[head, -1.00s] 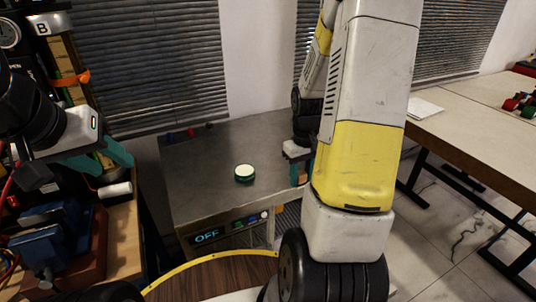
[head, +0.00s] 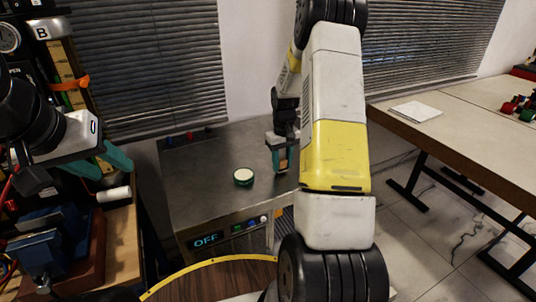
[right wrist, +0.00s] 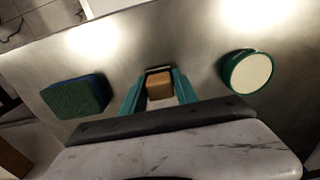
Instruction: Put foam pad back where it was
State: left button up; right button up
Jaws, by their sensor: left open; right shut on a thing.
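My right gripper (head: 281,164) is over the right part of the metal-topped bench (head: 205,160). In the right wrist view its teal fingers (right wrist: 159,84) are shut on a small tan block (right wrist: 160,88), which may be the foam pad. I cannot tell whether the block touches the bench. A thick green-and-blue pad (right wrist: 76,97) lies left of the fingers in that view; my right arm hides it in the head view. My left gripper (head: 113,168) is open and empty at the left, over the wooden side table.
A round green tin with a cream top (head: 243,177) stands on the bench, right of the fingers in the wrist view (right wrist: 248,70). The bench front has an "OFF" display (head: 206,240). A blue vise (head: 38,245) stands at left. Bare metal surrounds the tin.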

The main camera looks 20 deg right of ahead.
jog(key=shift+f, duration=0.4)
jog(key=shift+f, duration=0.15)
jog(key=o, duration=1.2)
